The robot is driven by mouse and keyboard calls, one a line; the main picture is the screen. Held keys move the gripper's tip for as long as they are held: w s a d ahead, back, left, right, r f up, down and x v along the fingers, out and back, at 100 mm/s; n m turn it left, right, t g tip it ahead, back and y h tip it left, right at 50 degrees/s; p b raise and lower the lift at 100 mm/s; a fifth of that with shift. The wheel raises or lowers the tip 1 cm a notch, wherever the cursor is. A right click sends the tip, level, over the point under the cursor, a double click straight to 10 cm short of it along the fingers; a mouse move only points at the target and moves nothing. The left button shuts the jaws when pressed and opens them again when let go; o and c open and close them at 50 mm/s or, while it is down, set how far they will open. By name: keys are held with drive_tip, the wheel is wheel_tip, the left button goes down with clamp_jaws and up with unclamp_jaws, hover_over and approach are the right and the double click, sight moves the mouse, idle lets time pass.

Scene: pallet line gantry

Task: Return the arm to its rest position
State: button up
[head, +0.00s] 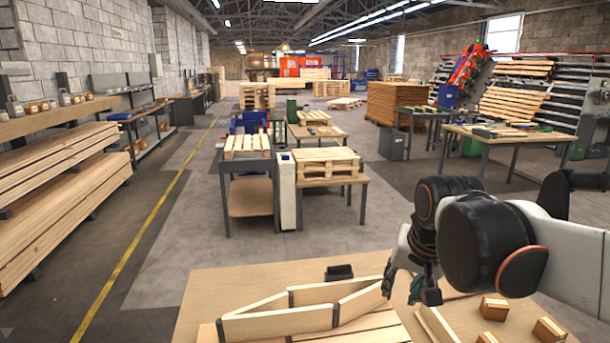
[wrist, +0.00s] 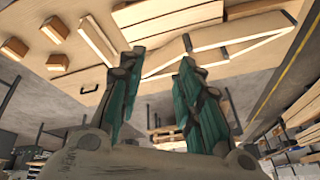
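My arm reaches in from the right in the head view, bent, with my gripper (head: 410,290) pointing down above the near wooden table (head: 225,285). In the wrist view my gripper (wrist: 160,75) shows two dark fingers with green pads, spread apart. Nothing is held between them. The gripper hangs beside the right end of a frame of light wooden boards (head: 278,325). Whether a fingertip touches the frame is unclear. The frame also shows in the wrist view (wrist: 225,35), where the table appears upside down.
Several small wood blocks (head: 494,308) lie at the table's right; a loose board (head: 436,325) lies beside the frame. A black box (head: 339,272) is at the far edge. Beyond are a workbench with small pallets (head: 325,162) and open floor (head: 190,220). Planks (head: 60,215) line the left.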

drive_tip(key=s+f+n+t, duration=0.1)
drive_tip(key=s+f+n, duration=0.1)
drive_tip(key=s, duration=0.5)
drive_tip(key=s+d+f+n+t, duration=0.1)
drive_tip(key=s+f+n, duration=0.1)
drive_tip(key=s, duration=0.5)
drive_tip(key=shift+d+f, duration=0.15)
drive_tip(key=shift+f, duration=0.15)
idle(1.1)
